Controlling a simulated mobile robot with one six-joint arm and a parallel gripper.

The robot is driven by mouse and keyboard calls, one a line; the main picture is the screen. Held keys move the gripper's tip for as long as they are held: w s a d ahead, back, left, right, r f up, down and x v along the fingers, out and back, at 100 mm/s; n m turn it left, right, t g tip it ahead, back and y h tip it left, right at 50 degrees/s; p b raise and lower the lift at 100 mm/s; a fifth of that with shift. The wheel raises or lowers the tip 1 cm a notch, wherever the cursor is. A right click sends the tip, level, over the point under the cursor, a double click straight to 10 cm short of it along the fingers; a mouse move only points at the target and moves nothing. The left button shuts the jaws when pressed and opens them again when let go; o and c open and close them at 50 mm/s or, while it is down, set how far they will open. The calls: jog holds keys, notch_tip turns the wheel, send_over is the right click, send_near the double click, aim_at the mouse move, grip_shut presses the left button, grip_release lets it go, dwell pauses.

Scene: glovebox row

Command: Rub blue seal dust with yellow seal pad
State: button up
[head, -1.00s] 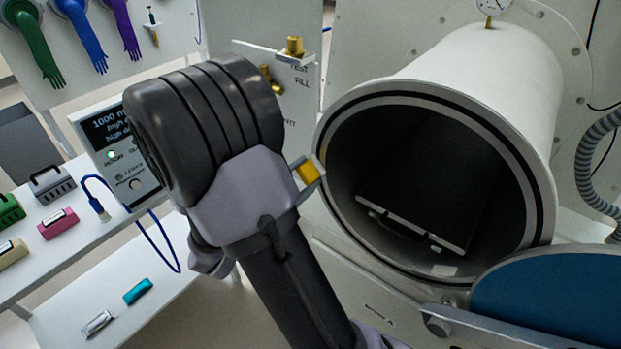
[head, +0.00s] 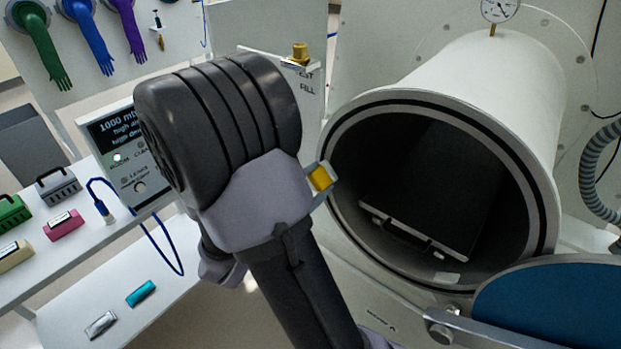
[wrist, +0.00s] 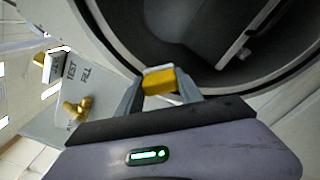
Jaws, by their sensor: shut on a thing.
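My gripper (head: 322,180) is shut on the yellow seal pad (head: 320,178), which shows as a small yellow block between the fingers. In the wrist view the pad (wrist: 160,82) sits between both fingertips of my gripper (wrist: 163,90), in front of the round chamber mouth. In the head view it overlaps the left edge of the chamber's rim (head: 545,200); I cannot tell whether it touches. A round blue door face (head: 560,305) stands open at the lower right, well apart from my gripper. I cannot make out any blue seal dust.
The chamber holds a dark tray with a handle (head: 425,215). A panel with brass fittings (head: 300,55) stands behind my arm. At the left are a display box (head: 128,140), a blue cable (head: 160,232) and shelves with small coloured blocks. A ribbed hose (head: 597,170) hangs at the right.

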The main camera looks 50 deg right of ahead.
jog(key=shift+s+a+p, duration=0.2)
jog(key=shift+a+p, duration=0.15)
jog(key=shift+a, duration=2.65)
jog(key=shift+s+a+p, duration=0.1)
jog(key=shift+a+p, duration=0.3)
jog(key=shift+a, duration=1.05)
